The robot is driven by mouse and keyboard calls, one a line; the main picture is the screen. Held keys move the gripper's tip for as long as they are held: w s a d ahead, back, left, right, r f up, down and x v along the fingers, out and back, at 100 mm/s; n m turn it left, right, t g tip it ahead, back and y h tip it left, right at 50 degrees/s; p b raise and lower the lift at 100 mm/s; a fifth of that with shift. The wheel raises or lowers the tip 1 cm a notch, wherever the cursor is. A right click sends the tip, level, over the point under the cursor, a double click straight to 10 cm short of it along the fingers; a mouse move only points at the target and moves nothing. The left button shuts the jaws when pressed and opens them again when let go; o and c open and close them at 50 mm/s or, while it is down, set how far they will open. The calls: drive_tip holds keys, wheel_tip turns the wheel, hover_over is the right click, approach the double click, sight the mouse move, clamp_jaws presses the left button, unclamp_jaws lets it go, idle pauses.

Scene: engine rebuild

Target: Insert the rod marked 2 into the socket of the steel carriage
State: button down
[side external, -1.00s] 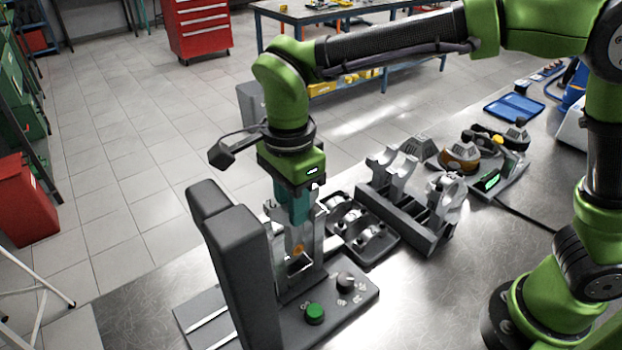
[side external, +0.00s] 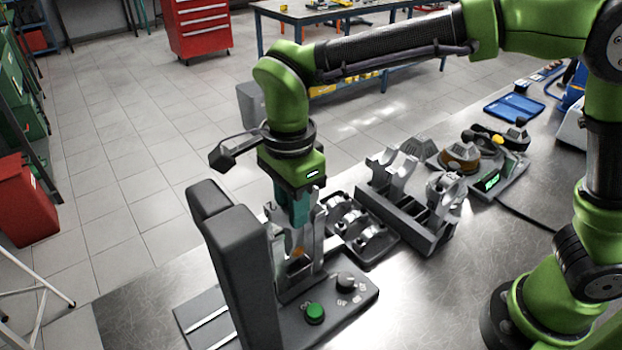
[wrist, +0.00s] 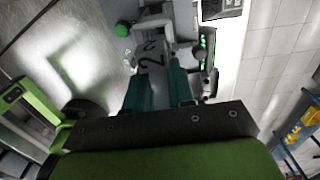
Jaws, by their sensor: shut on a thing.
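My gripper (side external: 299,208) points down, its teal fingers shut on the rod marked 2. The rod (side external: 296,240) is grey and hangs upright in the press station, with an orange spot near its lower part. Its dark 2 shows between the fingers in the wrist view (wrist: 150,55). The steel carriage (side external: 318,240) stands around the rod's lower part, beside the dark press column. The socket is hidden, so I cannot tell whether the rod's end is in it.
The dark station column (side external: 240,265) stands close left of my gripper. To the right are a tray of bearing caps (side external: 362,240) and a rack (side external: 395,212) with other rods. A green-lit display (side external: 489,181) stands farther right.

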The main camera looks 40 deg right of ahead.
drive_tip(key=shift+f, duration=0.5)
idle(0.3)
drive_tip(key=shift+r, duration=0.1)
drive_tip(key=shift+r, duration=4.55)
drive_tip(key=shift+f, duration=3.75)
drive_tip(key=shift+f, duration=0.9)
drive_tip(key=shift+c, duration=2.4)
unclamp_jaws()
